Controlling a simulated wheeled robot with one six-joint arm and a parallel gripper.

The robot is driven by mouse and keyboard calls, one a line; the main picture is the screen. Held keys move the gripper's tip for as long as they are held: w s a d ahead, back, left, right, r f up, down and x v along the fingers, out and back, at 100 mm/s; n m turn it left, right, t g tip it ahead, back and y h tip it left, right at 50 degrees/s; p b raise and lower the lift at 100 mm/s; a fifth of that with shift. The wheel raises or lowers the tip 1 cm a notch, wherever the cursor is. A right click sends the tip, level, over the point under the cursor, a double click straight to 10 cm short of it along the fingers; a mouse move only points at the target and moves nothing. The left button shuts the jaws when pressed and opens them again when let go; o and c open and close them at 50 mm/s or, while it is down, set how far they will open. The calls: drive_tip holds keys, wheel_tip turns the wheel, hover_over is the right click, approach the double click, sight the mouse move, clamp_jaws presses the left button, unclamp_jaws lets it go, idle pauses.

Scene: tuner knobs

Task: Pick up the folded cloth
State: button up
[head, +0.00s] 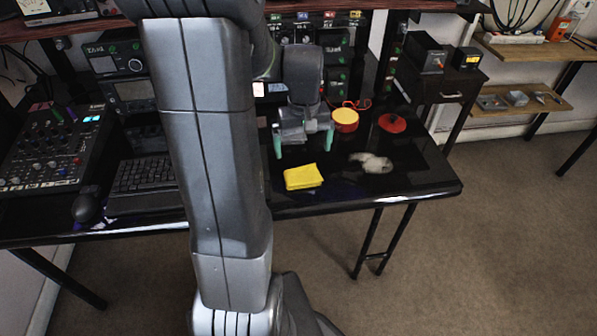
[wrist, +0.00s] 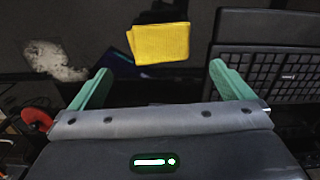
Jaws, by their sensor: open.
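The folded cloth (head: 303,177) is yellow and lies flat on the glossy black desk, near its front edge. It also shows in the wrist view (wrist: 159,43), at the top middle, beyond my fingertips. My gripper (head: 304,150) has green fingers and is open and empty above the desk, behind the cloth in the head view. In the wrist view my gripper (wrist: 160,75) has its two fingers spread wide, with the cloth ahead between their lines and not touched.
A crumpled grey-white cloth-like item (head: 371,162) lies right of the yellow cloth. A red lid-like disc (head: 392,123) and a yellow-topped red round container (head: 345,120) stand behind. A keyboard (head: 143,174), mouse (head: 86,208) and mixer (head: 50,150) are left. The desk's front right is clear.

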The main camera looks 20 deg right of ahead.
sight(303, 173)
wheel_tip(303, 173, down, 10)
drive_tip(key=shift+d+r+b, duration=0.1)
drive_tip(key=shift+b, duration=0.35)
drive_tip(key=c, duration=0.7)
